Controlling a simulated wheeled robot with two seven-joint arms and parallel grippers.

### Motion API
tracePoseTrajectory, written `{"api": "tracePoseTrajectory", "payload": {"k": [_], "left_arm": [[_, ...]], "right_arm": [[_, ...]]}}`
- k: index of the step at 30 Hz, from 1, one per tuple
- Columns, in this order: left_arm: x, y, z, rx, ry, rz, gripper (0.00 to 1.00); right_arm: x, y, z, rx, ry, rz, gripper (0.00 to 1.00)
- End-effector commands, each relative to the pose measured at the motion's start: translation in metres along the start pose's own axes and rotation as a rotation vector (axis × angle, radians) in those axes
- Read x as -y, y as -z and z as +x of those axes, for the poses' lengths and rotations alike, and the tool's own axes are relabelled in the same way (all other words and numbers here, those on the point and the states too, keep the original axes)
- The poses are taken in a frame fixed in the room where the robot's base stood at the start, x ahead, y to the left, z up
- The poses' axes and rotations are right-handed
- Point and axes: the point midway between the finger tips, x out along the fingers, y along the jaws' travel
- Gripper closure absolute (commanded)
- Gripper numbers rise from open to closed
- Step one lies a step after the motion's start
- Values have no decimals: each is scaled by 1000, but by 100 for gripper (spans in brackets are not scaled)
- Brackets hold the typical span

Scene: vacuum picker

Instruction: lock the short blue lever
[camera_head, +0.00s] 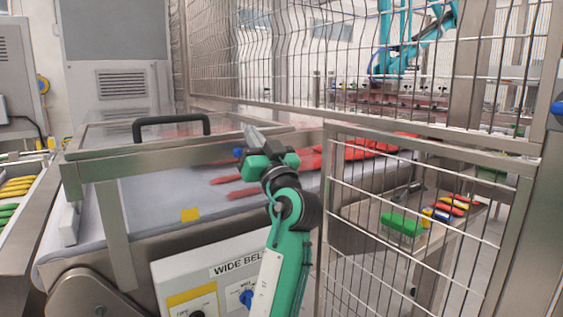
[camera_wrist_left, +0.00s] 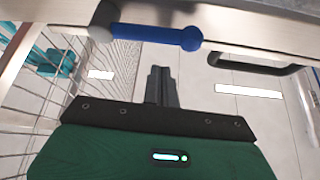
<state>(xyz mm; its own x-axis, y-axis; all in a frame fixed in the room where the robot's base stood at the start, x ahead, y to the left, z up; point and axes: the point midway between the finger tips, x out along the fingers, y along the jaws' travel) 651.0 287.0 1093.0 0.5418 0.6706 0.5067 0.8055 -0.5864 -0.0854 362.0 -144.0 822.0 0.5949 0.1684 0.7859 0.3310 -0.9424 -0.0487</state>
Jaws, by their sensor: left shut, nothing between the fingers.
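The short blue lever (camera_wrist_left: 155,36) lies across the top of the left wrist view, against a metal frame bar. It has a blue grip with a rounded end at the right and a grey end at the left. In the head view only a small blue end of the lever (camera_head: 238,152) shows, just left of my gripper; the rest is hidden. My left gripper (camera_head: 250,134) is above the clear-sided belt cover, near the lever. Its fingers (camera_wrist_left: 160,72) are shut and empty, pointing toward the lever with a visible gap in the wrist view. My right gripper is not in view.
A black handle (camera_head: 171,126) stands on the cover frame to the left. A wire-mesh fence (camera_head: 420,210) rises close on the right. The belt (camera_head: 150,200) carries red pieces. A control panel (camera_head: 215,280) is below. A green block (camera_head: 402,224) lies beyond the mesh.

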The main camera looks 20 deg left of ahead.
Motion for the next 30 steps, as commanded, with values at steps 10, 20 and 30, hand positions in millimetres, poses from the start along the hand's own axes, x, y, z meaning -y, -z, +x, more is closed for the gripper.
{"api": "tracePoseTrajectory", "payload": {"k": [10,20,30], "left_arm": [[0,4,-49,2,-4,-1,100],[-2,5,-89,1,-1,-1,100],[-2,5,-92,0,-1,-1,100]], "right_arm": [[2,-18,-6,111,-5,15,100],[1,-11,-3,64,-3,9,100],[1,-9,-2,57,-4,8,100]]}}
